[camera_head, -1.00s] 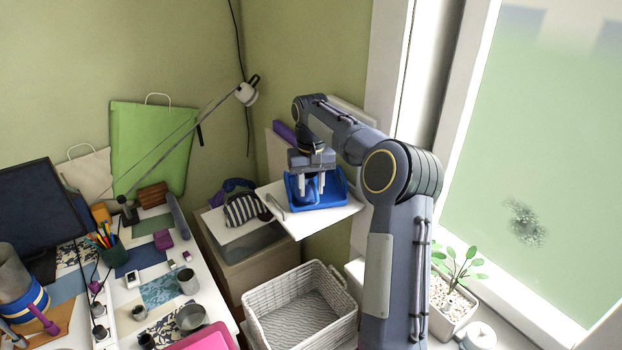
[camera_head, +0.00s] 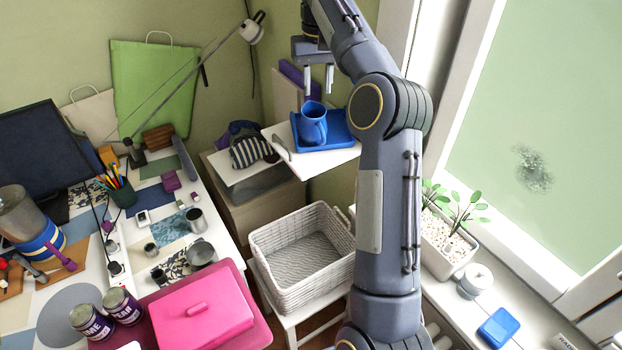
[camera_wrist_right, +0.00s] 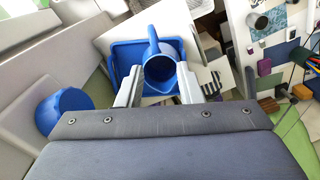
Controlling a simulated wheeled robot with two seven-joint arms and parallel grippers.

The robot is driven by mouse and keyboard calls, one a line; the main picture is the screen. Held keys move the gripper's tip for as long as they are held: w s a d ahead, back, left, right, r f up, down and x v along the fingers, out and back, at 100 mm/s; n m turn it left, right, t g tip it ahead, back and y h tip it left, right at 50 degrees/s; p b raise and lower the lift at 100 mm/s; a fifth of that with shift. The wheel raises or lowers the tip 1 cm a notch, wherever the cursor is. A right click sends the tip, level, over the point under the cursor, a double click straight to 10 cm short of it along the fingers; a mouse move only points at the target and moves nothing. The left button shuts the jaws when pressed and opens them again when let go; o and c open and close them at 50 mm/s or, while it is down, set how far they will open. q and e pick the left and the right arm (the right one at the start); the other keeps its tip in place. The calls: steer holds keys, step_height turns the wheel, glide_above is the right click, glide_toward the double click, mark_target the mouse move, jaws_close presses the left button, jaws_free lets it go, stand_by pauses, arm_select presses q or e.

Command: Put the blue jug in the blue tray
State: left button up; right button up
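The blue jug (camera_head: 313,122) stands upright in the blue tray (camera_head: 340,128), which lies on a white shelf at the back. The jug (camera_wrist_right: 160,66) also shows in the right wrist view, inside the tray's rim (camera_wrist_right: 124,50), with its handle toward the top of the picture. My right gripper (camera_head: 320,82) is above the jug, with its two fingers apart and nothing between them. In the right wrist view its fingers (camera_wrist_right: 159,90) are spread to either side of the jug, lower in the picture. My left gripper is not in view.
A white basket (camera_head: 300,255) stands below the shelf. A striped pouch (camera_head: 250,152) lies left of the tray. The desk (camera_head: 225,240) at left is crowded, with a pink box (camera_head: 202,310). A potted plant (camera_head: 447,240) is on the windowsill at right.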

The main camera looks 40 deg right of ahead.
steer(key=s+a+r+n+t+y, duration=0.1)
steer(key=s+a+r+n+t, duration=0.15)
steer(key=s+a, duration=0.95)
steer(key=s+a+f+t+y+b, duration=0.1)
steer(key=s+a+f+b, duration=0.1)
steer(key=s+a+f, duration=0.4)
steer(key=s+a+f+n+t+y+b, duration=0.1)
steer(key=s+a+f+t+b, duration=0.1)
steer(key=s+a+f, duration=0.5)
steer(key=shift+s+a+f+y, duration=0.2)
steer(key=shift+s+f+y, duration=0.2)
steer(key=shift+s+f, duration=2.15)
